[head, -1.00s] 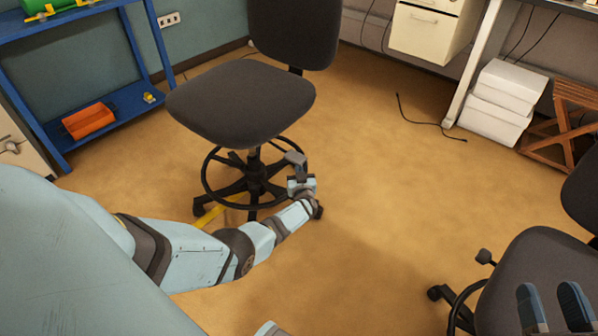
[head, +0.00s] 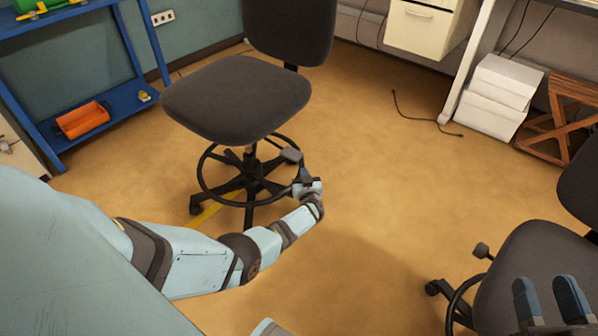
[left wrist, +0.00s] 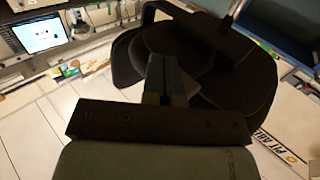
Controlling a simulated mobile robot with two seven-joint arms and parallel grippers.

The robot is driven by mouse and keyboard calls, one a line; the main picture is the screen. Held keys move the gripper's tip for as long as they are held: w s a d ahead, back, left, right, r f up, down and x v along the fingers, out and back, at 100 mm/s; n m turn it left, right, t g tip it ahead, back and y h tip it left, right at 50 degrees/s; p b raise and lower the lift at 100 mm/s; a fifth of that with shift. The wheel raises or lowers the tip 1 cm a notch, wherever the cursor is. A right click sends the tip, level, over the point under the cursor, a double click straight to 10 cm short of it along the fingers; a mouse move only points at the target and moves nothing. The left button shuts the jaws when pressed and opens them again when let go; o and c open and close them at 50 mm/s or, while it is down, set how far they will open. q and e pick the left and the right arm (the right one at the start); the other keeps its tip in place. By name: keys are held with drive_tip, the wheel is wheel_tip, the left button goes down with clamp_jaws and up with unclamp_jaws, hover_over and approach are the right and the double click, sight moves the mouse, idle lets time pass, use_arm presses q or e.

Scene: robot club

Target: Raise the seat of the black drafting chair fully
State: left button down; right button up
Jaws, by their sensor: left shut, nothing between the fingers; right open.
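The black drafting chair shows in the head view with its dark seat (head: 235,97), backrest (head: 290,28) and a foot ring around its column. A grey paddle lever (head: 291,155) sticks out below the right side of the seat. My left gripper (head: 303,172) is shut and empty, with its fingers pointing up just below the lever; I cannot tell if they touch it. In the left wrist view, the shut fingers (left wrist: 168,78) are in front of the dark chair parts (left wrist: 205,62). My right gripper (head: 550,300) is open at the bottom right.
A second dark chair (head: 535,275) with a similar lever (head: 481,250) stands at the right, behind my right gripper. A blue shelf (head: 125,118) holds an orange bin (head: 82,120). White boxes (head: 500,95) stand at the back right. The floor between the chairs is clear.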

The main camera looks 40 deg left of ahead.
use_arm(q)
drive_tip(key=d, duration=0.6)
drive_tip(key=shift+d, duration=0.15)
idle(0.4)
